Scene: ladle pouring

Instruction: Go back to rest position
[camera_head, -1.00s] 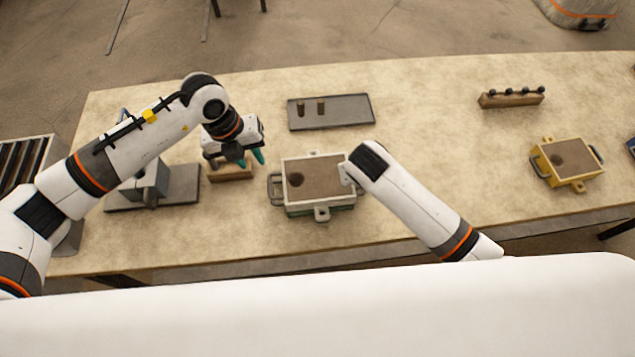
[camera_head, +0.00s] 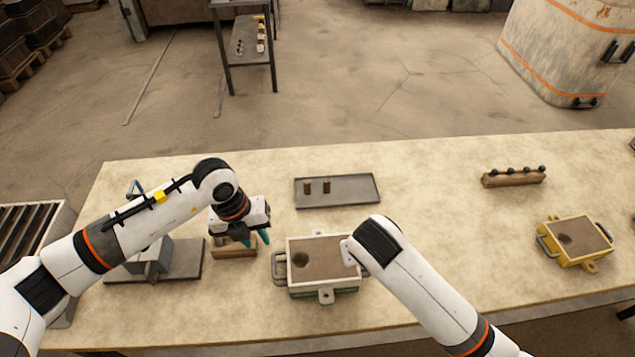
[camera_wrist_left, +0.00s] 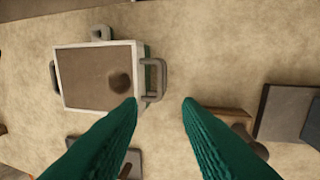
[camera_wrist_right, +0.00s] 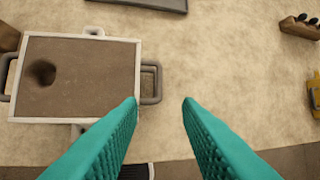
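My left gripper (camera_head: 257,240) is open and empty above the bench, just left of a white-rimmed, sand-filled mould box (camera_head: 310,291). In the left wrist view its teal fingers (camera_wrist_left: 160,104) are spread, with bare bench between the tips. My right gripper is hidden behind its own arm in the head view. In the right wrist view its fingers (camera_wrist_right: 160,104) are spread with nothing between them, right of the same box (camera_wrist_right: 136,80). The box has a dark round hole in its sand and side handles. No ladle can be made out clearly.
A dark tray (camera_head: 355,192) with two small brown cylinders lies behind the box. A wooden block (camera_head: 235,253) and a grey fixture (camera_head: 150,262) on a dark plate stand left. A yellow mould box (camera_head: 545,245) and a wooden bar with dark knobs (camera_head: 513,179) are right. Bench between is clear.

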